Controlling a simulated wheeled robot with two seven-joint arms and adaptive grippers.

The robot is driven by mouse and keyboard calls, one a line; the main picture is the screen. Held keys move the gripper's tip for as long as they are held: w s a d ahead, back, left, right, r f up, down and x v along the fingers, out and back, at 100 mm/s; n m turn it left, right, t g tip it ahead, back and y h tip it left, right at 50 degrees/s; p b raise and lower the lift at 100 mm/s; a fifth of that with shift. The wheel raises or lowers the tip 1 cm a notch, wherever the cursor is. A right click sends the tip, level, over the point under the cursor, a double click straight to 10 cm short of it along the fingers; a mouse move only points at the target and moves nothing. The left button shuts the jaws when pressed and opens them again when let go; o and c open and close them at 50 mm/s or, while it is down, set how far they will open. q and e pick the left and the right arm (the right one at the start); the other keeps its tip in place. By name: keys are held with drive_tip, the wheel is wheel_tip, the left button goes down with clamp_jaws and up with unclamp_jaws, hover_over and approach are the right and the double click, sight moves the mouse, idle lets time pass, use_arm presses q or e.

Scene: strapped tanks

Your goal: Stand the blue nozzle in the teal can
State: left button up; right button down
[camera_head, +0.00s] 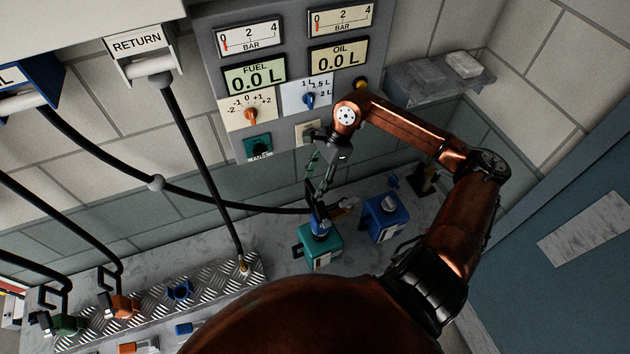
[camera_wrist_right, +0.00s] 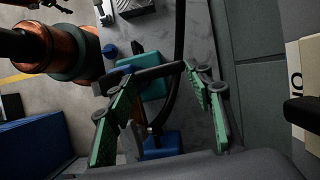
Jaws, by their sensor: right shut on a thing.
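The blue nozzle (camera_head: 319,225) is at the top of the teal can (camera_head: 321,251) in the head view. I cannot tell whether its tip is inside the opening or just above it. My right gripper (camera_head: 324,180) points down from above and is shut on the nozzle, near where the black hose meets it. In the right wrist view the green fingers (camera_wrist_right: 160,76) stand either side of the nozzle's dark handle, with the teal can (camera_wrist_right: 153,86) behind. My left gripper is not in view.
A blue can (camera_head: 384,220) stands right of the teal can on the grey bench. A black hose (camera_head: 225,204) runs from the left to the nozzle. A tread-plate strip (camera_head: 205,290) with holders lies to the left. A gauge panel (camera_head: 290,75) rises behind.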

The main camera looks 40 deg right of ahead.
drive_tip(key=shift+b, duration=0.7)
idle(1.3)
drive_tip(key=shift+f+b, duration=1.15)
drive_tip(key=shift+f, duration=0.1)
drive_tip(key=c, duration=0.9)
unclamp_jaws()
drive_tip(key=shift+f, duration=0.1)
drive_tip(key=v, duration=1.2)
